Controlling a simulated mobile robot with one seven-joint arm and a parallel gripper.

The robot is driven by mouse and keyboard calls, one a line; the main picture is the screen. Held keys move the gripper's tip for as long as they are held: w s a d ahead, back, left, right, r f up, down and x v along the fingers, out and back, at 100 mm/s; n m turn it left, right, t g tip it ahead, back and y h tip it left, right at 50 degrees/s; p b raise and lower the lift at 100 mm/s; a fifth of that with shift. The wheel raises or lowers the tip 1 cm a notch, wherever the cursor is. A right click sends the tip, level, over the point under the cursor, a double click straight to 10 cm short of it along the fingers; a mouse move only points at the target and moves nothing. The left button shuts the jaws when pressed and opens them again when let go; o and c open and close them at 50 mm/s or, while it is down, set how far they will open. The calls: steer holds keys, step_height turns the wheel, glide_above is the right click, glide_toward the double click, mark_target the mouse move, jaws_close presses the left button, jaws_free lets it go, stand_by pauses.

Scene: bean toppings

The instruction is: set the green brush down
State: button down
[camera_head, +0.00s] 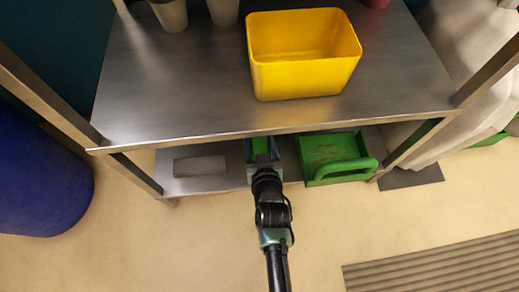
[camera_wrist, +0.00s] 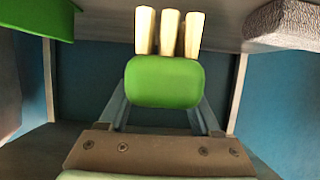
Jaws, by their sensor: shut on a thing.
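My gripper (camera_head: 262,158) reaches onto the lower shelf and is shut on the green brush (camera_head: 261,146). In the head view, a green strip of the brush shows between the jaws, and the upper shelf's edge hides part of the reach. In the wrist view, the brush's rounded green body (camera_wrist: 165,82) sits between the two fingers of my gripper (camera_wrist: 162,102). Several cream bristle tufts (camera_wrist: 170,32) point up in the picture, towards the shelf surface. I cannot tell whether the bristles touch the lower shelf (camera_head: 223,183).
On the lower shelf, a green dustpan-like tray (camera_head: 340,172) with a handle stands right of my gripper, and a grey block (camera_head: 200,166) lies to the left. Above is the metal upper shelf (camera_head: 180,105) with a yellow bin (camera_head: 305,75). A blue barrel (camera_head: 40,185) stands at left.

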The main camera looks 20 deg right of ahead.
mark_target(259, 149)
step_height(259, 149, down, 4)
steer(key=b, duration=0.3)
steer(key=shift+r, duration=0.25)
steer(key=shift+c, duration=0.4)
jaws_free()
